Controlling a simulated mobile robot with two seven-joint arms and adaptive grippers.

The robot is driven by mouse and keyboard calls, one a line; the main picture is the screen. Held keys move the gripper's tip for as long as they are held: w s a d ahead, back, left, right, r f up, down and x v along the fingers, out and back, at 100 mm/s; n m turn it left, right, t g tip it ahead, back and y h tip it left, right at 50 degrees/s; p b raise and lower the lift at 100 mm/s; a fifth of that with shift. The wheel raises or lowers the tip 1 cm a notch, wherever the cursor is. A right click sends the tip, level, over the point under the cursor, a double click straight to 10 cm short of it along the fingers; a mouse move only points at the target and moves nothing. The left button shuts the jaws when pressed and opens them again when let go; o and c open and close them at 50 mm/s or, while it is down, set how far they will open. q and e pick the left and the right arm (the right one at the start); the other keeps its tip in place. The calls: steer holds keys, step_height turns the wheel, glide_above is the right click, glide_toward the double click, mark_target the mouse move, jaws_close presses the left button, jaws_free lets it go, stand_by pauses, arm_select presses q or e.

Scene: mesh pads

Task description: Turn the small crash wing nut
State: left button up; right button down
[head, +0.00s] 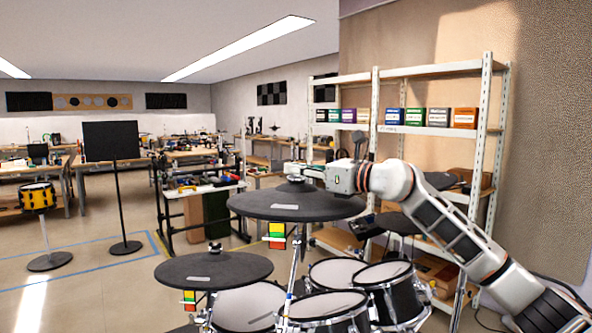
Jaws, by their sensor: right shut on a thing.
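A dark grey mesh cymbal pad (270,212) sits level on its stand near the middle of the head view. My right gripper (296,173) reaches in from the right, just above the pad's centre. It is shut on the wing nut (295,181) on top of the stand, which the fingers partly hide. A second dark pad (190,272) sits lower at the front left, with its own nut (214,246) at its centre. Nothing holds that one. My left gripper is not in view.
Several drum pads (335,272) stand below the cymbal pads. Another dark pad (398,224) is partly behind my right arm. A shelf unit (484,140) with coloured boxes stands behind. A music stand (112,142) and a yellow drum (38,197) stand at left, with open floor around them.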

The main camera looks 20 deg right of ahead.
steer(key=shift+f, duration=0.15)
steer(key=c, duration=2.2)
jaws_free()
steer(key=v, duration=1.2)
steer(key=shift+d, duration=0.15)
